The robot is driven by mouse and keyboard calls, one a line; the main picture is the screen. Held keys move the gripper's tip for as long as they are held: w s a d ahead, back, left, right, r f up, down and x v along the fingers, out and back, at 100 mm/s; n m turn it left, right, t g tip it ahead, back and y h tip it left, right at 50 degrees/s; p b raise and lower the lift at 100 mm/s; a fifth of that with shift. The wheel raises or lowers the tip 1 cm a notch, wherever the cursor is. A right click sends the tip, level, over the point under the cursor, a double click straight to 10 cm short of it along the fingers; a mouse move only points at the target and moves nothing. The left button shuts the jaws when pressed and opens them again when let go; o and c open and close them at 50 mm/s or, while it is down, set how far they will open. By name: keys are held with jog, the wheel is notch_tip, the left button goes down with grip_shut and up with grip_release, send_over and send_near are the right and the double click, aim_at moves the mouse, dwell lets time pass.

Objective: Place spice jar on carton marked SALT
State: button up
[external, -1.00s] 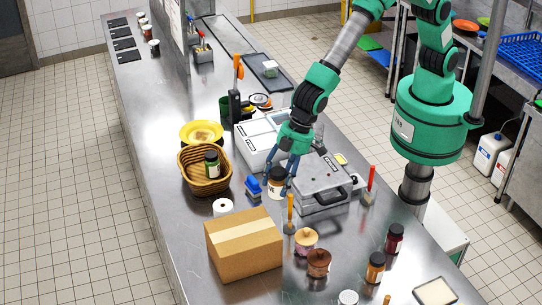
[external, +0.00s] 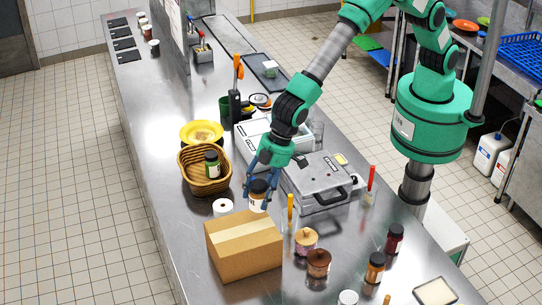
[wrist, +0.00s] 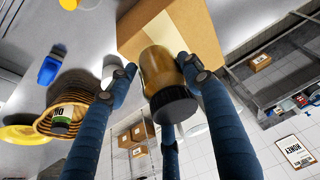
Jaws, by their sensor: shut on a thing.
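The spice jar (external: 258,187), with a black lid, a pale label and an amber body in the wrist view (wrist: 161,72), is held between the blue fingers of my gripper (external: 259,197). In the wrist view my gripper (wrist: 160,92) closes around it from several sides. The brown cardboard carton (external: 243,255) stands on the counter with a pale tape strip along its closed top. The jar is just behind the carton, apart from it as far as I can tell. The carton also shows beyond the jar in the wrist view (wrist: 200,28). No SALT marking is readable.
An orange-handled tool (external: 290,208) and lidded pots (external: 306,239) stand right of the carton. The carton's top is clear.

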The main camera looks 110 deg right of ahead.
aim_at(257, 203)
jog(key=shift+w+a, duration=0.2)
jog(key=shift+w, duration=0.25)
jog(key=shift+f+p, duration=0.35)
jog(key=shift+f, duration=1.45)
jog(key=shift+f, duration=0.15)
jog(key=o, duration=1.4)
